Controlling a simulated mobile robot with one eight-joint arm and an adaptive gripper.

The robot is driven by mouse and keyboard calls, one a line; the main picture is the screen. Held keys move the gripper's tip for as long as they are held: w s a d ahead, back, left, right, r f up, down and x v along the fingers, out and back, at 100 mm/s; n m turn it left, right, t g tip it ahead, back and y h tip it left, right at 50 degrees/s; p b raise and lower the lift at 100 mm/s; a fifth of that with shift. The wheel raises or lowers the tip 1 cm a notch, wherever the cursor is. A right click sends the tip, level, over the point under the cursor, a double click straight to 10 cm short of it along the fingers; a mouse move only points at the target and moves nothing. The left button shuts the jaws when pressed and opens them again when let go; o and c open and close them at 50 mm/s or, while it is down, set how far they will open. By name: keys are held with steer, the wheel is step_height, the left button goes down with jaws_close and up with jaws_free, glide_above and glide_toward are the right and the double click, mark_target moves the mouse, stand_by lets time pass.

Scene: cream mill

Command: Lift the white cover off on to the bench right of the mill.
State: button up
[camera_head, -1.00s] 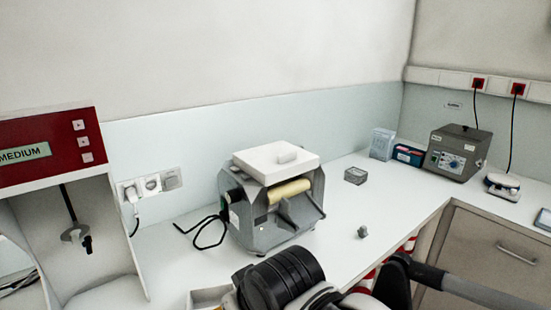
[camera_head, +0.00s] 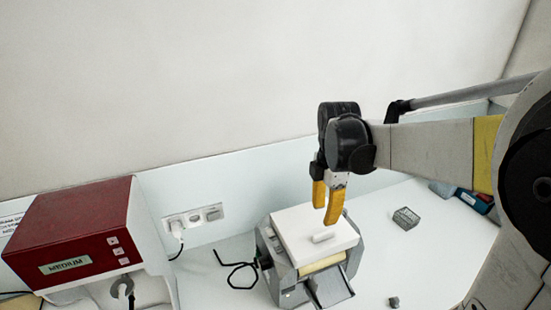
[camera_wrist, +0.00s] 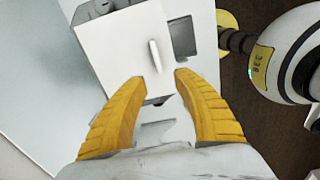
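The white cover (camera_head: 292,222) lies flat on top of the grey mill (camera_head: 338,290), with a small white handle (camera_head: 323,237) standing on it. A cream roller (camera_head: 320,265) shows below the cover's front edge. My gripper (camera_head: 326,208) is above the cover with its yellow fingers pointing down, apart and empty. In the wrist view, the cover (camera_wrist: 112,50) and its upright-looking handle (camera_wrist: 154,56) lie beyond the open fingertips (camera_wrist: 160,80). The fingers appear clear of the handle. The bench (camera_head: 385,250) right of the mill is partly bare.
A small grey open box (camera_head: 405,218) and a small grey piece (camera_head: 393,302) stand on the bench right of the mill. A red and white machine (camera_head: 75,240) stands at the left. A black cable (camera_head: 240,270) and wall sockets (camera_head: 193,220) are between it and the mill.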

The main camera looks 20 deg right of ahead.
steer(key=shift+w+d+n, duration=0.3)
steer(key=shift+d+n, duration=0.1)
steer(key=shift+d, duration=0.15)
glide_above(324, 233)
steer(key=f, duration=0.4)
steer(key=shift+s+a+f, duration=0.1)
steer(key=shift+a, duration=0.15)
steer(key=f, duration=0.6)
steer(key=shift+d, duration=0.35)
jaws_close()
